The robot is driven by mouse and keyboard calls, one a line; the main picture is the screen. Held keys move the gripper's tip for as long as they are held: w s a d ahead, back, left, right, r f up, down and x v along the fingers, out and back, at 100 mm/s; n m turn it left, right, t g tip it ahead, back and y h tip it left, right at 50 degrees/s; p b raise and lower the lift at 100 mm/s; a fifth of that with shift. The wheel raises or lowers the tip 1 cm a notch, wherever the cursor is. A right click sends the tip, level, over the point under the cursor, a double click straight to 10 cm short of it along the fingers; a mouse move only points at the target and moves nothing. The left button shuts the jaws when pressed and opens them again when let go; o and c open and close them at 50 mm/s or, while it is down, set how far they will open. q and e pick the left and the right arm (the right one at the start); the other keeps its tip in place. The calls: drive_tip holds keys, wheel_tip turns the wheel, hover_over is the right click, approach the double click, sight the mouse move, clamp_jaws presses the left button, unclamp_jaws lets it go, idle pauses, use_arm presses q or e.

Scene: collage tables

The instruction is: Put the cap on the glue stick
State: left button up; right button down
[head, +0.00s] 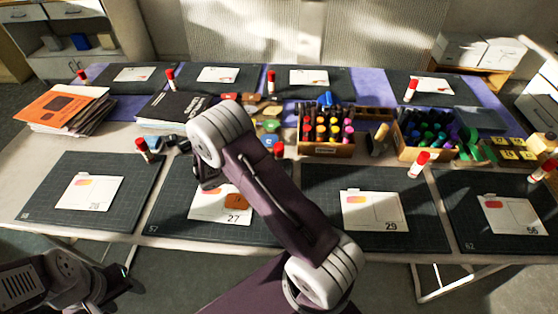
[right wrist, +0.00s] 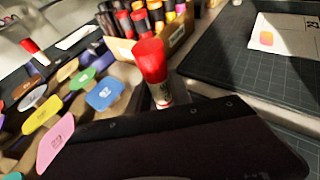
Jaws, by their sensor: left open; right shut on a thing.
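A glue stick (right wrist: 161,95) with a white labelled body stands near upright in the right wrist view. Its red cap (right wrist: 152,58) is on its top end; I cannot tell how firmly it is seated. In the head view this red cap (head: 279,149) shows just right of my right arm, which hides much of the stick. My right gripper (right wrist: 168,104) is shut on the glue stick's lower part; its fingertips are mostly hidden behind its dark body. My left gripper (head: 118,284) is open and low at the lower left, away from the table's things.
Other red-capped sticks stand around, such as one at the left mat (head: 141,147) and one on the right (head: 418,163). A marker box (head: 327,149) is behind the held stick. Coloured pads (right wrist: 40,115) lie to its left. Mat 29 (head: 330,180) is mostly clear.

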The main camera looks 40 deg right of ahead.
drive_tip(key=shift+f, duration=0.3)
drive_tip(key=shift+s+a+f+b, duration=0.1)
drive_tip(key=shift+s+f+b, duration=0.05)
drive_tip(key=shift+f+b, duration=0.25)
drive_tip(key=c, duration=1.2)
unclamp_jaws()
drive_tip(key=shift+f, duration=0.15)
drive_tip(key=shift+o, duration=0.2)
drive_tip(key=shift+r, duration=0.2)
drive_tip(key=shift+r+p, duration=0.55)
drive_tip(key=shift+r, duration=0.05)
drive_tip(key=p+v, duration=0.1)
drive_tip(key=v, duration=1)
drive_tip(key=shift+a, duration=0.45)
drive_tip(key=shift+d, duration=0.1)
